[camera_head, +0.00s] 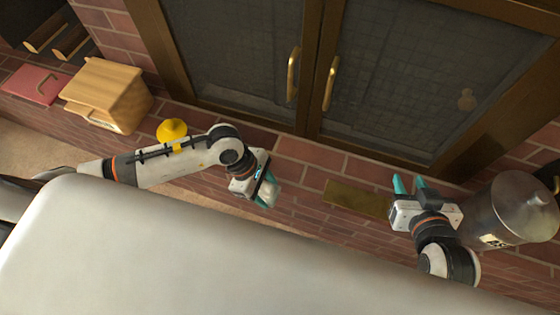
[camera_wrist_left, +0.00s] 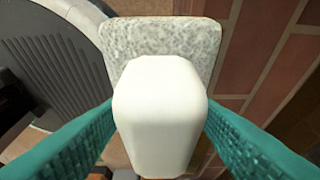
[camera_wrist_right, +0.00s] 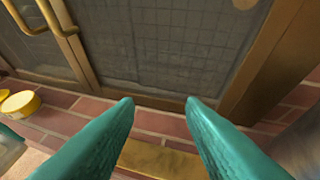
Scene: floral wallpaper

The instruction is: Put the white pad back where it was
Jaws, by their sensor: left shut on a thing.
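The white pad (camera_head: 266,195) is in my left gripper (camera_head: 264,186), above the brick ledge near the middle of the head view. In the left wrist view, the white pad (camera_wrist_left: 160,115) is a rounded white block with a grey speckled slab at its far end. The teal fingers of my left gripper press on both its sides. My right gripper (camera_head: 409,184) is open and empty, to the right, near the brass-coloured plate. In the right wrist view the fingertips of my right gripper (camera_wrist_right: 159,101) stand apart with nothing between them.
A brass-coloured flat plate (camera_head: 357,198) lies on the brick ledge between my grippers. A metal lidded canister (camera_head: 508,205) stands close right of my right gripper. A yellow round thing (camera_head: 172,129), a wooden box (camera_head: 108,93) and a pink board (camera_head: 36,83) are left. Glass doors (camera_head: 395,75) stand behind.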

